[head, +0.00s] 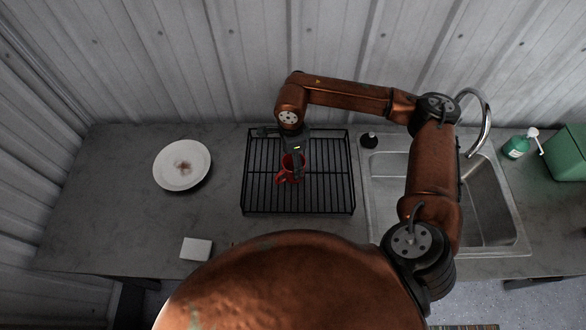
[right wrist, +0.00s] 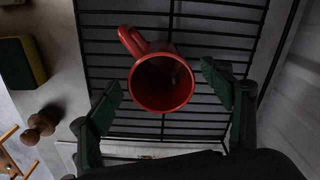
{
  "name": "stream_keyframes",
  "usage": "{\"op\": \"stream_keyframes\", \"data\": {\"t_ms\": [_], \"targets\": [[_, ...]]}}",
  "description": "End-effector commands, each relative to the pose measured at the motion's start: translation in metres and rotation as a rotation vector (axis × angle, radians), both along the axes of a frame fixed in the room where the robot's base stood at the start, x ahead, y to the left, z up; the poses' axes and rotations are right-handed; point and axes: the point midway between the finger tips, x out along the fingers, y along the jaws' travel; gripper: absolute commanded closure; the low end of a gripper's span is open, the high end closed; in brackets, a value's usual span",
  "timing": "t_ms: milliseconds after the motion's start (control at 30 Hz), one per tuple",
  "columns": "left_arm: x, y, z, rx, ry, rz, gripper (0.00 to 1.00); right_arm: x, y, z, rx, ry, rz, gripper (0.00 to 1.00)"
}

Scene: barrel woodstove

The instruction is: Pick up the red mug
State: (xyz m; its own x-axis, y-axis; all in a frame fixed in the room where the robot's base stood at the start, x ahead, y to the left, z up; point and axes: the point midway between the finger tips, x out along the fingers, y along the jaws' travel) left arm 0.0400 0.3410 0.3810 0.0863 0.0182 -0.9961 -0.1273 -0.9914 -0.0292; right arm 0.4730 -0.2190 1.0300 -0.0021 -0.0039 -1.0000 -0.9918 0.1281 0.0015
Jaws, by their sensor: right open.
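The red mug (head: 284,176) stands on the black wire dish rack (head: 349,205) in the head view, partly hidden by my right gripper (head: 297,163). In the right wrist view the mug (right wrist: 161,80) is seen from above, its round opening facing the camera and its handle pointing to the upper left. My right gripper (right wrist: 170,92) is open, with one finger on either side of the mug. Gaps show between the mug and both fingers. The left gripper is in neither view.
A white plate (head: 182,165) lies left of the rack and a white block (head: 196,249) lies at the front. A metal sink (head: 485,200) with a faucet is on the right. A green soap bottle (head: 515,147) stands beyond it. The right wrist view shows a sponge (right wrist: 21,62).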

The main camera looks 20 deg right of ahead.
Motion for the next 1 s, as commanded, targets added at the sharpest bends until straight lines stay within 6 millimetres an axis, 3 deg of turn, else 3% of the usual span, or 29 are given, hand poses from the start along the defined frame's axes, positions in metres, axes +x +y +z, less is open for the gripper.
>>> {"op": "stream_keyframes", "data": {"t_ms": [233,500,733,1000], "targets": [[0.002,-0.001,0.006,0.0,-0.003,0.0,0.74,-0.002,0.001,-0.02,0.003,0.002,0.0,0.27],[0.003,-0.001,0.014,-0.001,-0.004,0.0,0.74,-0.003,0.002,-0.057,0.004,0.0,-0.002,0.27],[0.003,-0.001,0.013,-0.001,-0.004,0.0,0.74,-0.002,0.001,-0.06,0.003,-0.002,-0.002,0.27],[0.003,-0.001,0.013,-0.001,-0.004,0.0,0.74,-0.002,0.001,-0.059,0.004,-0.002,-0.002,0.45]]}}
